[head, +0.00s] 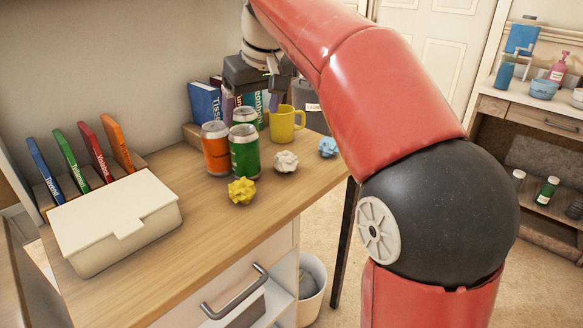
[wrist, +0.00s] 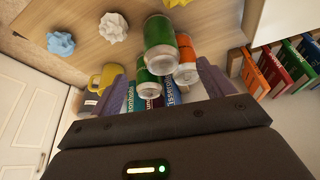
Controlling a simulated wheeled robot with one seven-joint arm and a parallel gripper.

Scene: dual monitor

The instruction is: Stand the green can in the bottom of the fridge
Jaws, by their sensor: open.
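Two green cans stand close together on the wooden desk, a front one (head: 245,158) and one behind it (head: 243,116). An orange can (head: 215,153) stands beside them to the left. My gripper (head: 252,102) is above and behind the cans, with its fingers apart. In the wrist view, both green cans, one (wrist: 158,32) and another (wrist: 147,76), and the orange can (wrist: 187,72) show ahead of and partly between the open fingers (wrist: 160,72). The gripper holds nothing. No fridge can be made out in either view.
A yellow mug (head: 285,124) and books (head: 204,102) are near the gripper. Crumpled paper balls, yellow (head: 241,190), white (head: 286,161) and blue (head: 328,147), lie in front. A lidded white box (head: 115,222) fills the desk's left. A shelf (head: 550,205) stands at right.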

